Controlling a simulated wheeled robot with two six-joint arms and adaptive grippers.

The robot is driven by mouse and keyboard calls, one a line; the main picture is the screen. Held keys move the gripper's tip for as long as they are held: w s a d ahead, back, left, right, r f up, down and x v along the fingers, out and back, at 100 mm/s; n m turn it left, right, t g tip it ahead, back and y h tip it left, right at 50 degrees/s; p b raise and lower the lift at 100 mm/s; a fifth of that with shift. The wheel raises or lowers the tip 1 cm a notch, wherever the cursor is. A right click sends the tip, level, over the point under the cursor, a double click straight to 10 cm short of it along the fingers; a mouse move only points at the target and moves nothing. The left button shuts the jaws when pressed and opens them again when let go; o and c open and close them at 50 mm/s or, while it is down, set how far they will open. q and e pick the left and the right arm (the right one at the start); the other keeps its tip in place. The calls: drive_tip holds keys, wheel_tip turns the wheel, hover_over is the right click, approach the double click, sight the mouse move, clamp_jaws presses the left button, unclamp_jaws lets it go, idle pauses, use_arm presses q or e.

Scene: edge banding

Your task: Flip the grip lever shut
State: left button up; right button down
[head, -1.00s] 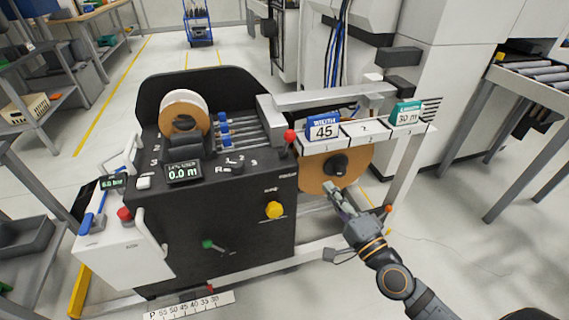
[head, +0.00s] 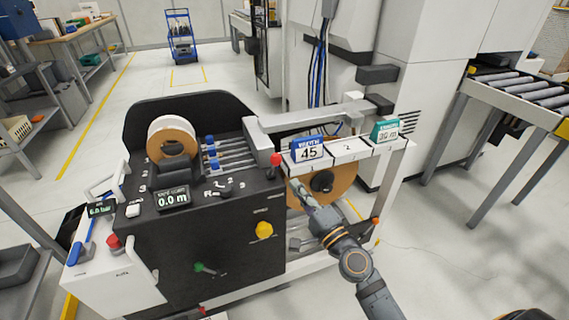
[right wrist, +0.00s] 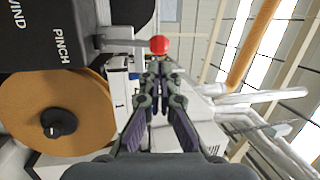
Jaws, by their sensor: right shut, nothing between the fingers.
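A lever with a red ball knob (head: 276,159) stands up at the right top edge of the black machine (head: 225,225). In the right wrist view the red ball (right wrist: 159,45) lies just beyond my fingertips, near the word PINCH. No label in view names a grip lever, so I cannot tell which lever it is. My right gripper (head: 297,186) is shut and empty, below and right of the red ball, in front of the tan roll (head: 333,186). In the right wrist view its fingers (right wrist: 158,72) point toward the ball, seemingly apart from it. My left gripper is out of view.
A green-knobbed lever (head: 199,267) and a yellow knob (head: 264,230) are on the machine's front. An orange-tipped lever (head: 376,221) is low right. A white shelf (head: 349,150) with a WIDTH 45 card (head: 308,152) overhangs the roll.

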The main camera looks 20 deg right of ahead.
sight(279, 161)
drive_tip(key=p+x, duration=0.1)
drive_tip(key=x, duration=0.5)
drive_tip(key=shift+w+p, duration=0.35)
drive_tip(key=r+p, duration=0.1)
drive_tip(key=p, duration=0.2)
drive_tip(key=shift+w+r, duration=0.1)
drive_tip(key=shift+w, duration=0.05)
drive_tip(key=shift+w+g+p, duration=0.15)
drive_tip(key=shift+g+p, duration=0.15)
drive_tip(key=shift+p, duration=0.4)
drive_tip(key=w+r+g+h+p, duration=0.1)
drive_tip(key=w+r+g+p, duration=0.2)
drive_tip(key=p, duration=1.3)
drive_tip(key=shift+w+a+r+m+g, duration=0.15)
drive_tip(key=shift+w+r+m+g, duration=0.15)
drive_tip(key=shift+w+r+m, duration=0.15)
drive_tip(key=w, duration=1)
drive_tip(key=shift+f, duration=0.4)
